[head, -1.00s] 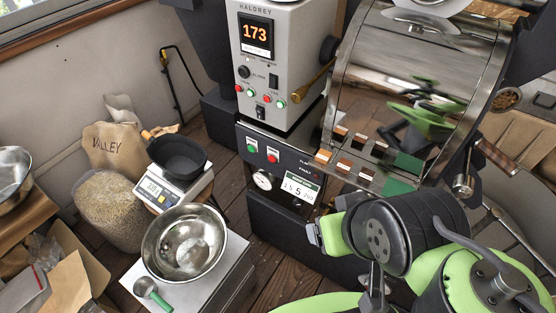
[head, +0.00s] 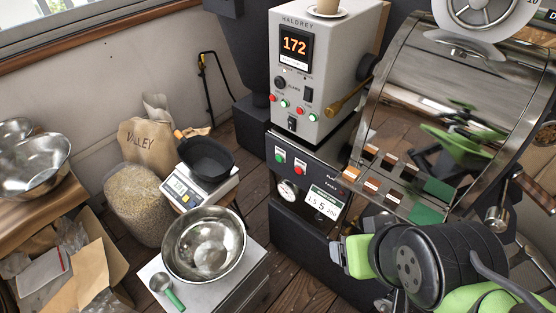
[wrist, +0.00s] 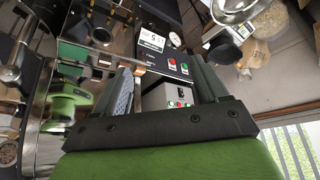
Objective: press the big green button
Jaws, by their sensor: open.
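The big green button (head: 280,155) sits at the left of the black lower panel (head: 313,180) of the roaster, beside a red button (head: 300,164). My gripper (head: 352,256) is at the lower right in the head view, partly hidden by my wrist. In the wrist view my gripper (wrist: 165,85) is open and empty, its fingers pointing toward the panel, apart from the button.
Smaller red and green buttons sit on the grey cabinet (head: 340,70) above. The steel drum (head: 425,85) and a wooden-handled lever (head: 345,102) jut out at the right. A steel bowl (head: 205,240), scale (head: 185,187) and sack (head: 145,145) stand left. Wood floor lies between.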

